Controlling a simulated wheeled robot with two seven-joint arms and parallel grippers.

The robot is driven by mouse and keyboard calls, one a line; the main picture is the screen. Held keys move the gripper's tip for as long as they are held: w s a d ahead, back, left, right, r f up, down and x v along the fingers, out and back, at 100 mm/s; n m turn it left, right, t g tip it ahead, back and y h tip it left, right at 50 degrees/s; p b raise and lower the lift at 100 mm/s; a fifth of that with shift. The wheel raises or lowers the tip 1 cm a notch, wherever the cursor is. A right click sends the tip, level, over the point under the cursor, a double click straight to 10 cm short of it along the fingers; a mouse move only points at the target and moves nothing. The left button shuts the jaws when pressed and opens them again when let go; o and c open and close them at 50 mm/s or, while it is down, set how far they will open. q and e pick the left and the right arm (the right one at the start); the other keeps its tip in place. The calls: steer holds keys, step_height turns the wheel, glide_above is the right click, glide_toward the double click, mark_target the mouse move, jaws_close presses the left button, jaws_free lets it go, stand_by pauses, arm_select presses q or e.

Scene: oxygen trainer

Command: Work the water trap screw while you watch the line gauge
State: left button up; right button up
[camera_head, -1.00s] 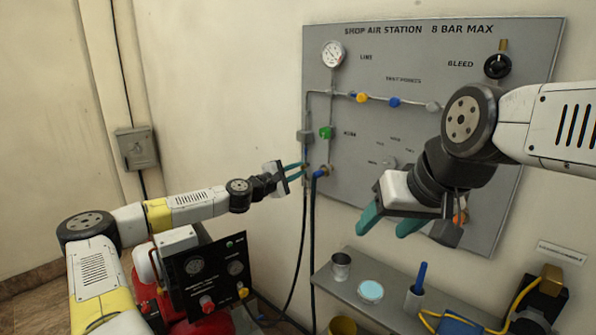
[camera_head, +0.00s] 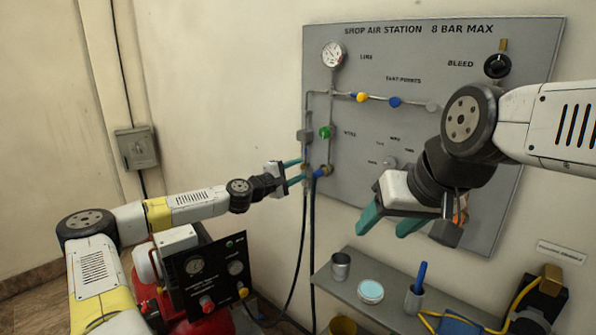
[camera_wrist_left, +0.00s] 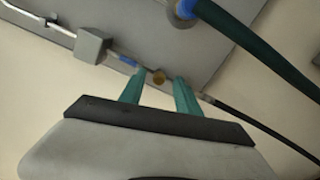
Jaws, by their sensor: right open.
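The line gauge (camera_head: 333,54), a round white dial, is at the upper left of the grey panel (camera_head: 430,60). Its needle is too small to read surely. A pipe runs down from it to a grey block and a blue-banded trap. In the left wrist view a small brass screw (camera_wrist_left: 159,79) shows at the trap's lower end, between my left fingers. My left gripper (camera_head: 302,171) is open around it, with visible gaps on both sides; touch cannot be told. My right gripper (camera_head: 384,225) is open and empty, in front of the panel's lower part.
A green valve knob (camera_head: 326,132) and a hose fitting (camera_head: 324,170) sit close right of my left gripper. Dark hoses hang below. A shelf (camera_head: 345,290) holds a metal cup (camera_head: 340,266), a dish and a pen holder.

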arm_select(q)
steer(key=v, duration=0.7)
steer(key=shift+s+a, duration=0.25)
stand_by(1.4)
